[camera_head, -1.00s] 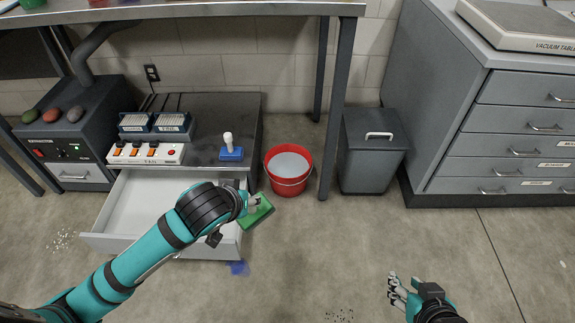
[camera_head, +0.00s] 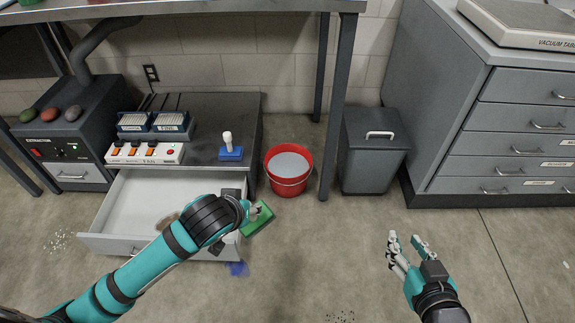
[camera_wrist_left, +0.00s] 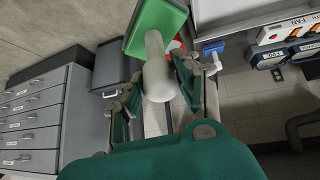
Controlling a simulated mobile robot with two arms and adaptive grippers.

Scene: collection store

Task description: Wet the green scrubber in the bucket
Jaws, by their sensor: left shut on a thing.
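The green scrubber (camera_head: 258,219) is a green pad with a pale handle, held above the floor in front of the bucket. In the left wrist view, the scrubber (camera_wrist_left: 157,27) shows with its white handle between the fingers. My left gripper (camera_head: 250,208) is shut on that handle; in the left wrist view the gripper (camera_wrist_left: 160,84) closes around it. The red bucket (camera_head: 288,182) stands on the floor behind and right of the scrubber and holds a greyish liquid. The scrubber is apart from it. My right gripper (camera_head: 410,252) is open and empty over the floor at the right.
An open drawer (camera_head: 120,240) lies under my left forearm. A blue tool with a white handle (camera_head: 231,150) stands on the grey cabinet beside the bucket. A table leg (camera_head: 338,115) and a grey bin (camera_head: 373,155) stand right of the bucket.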

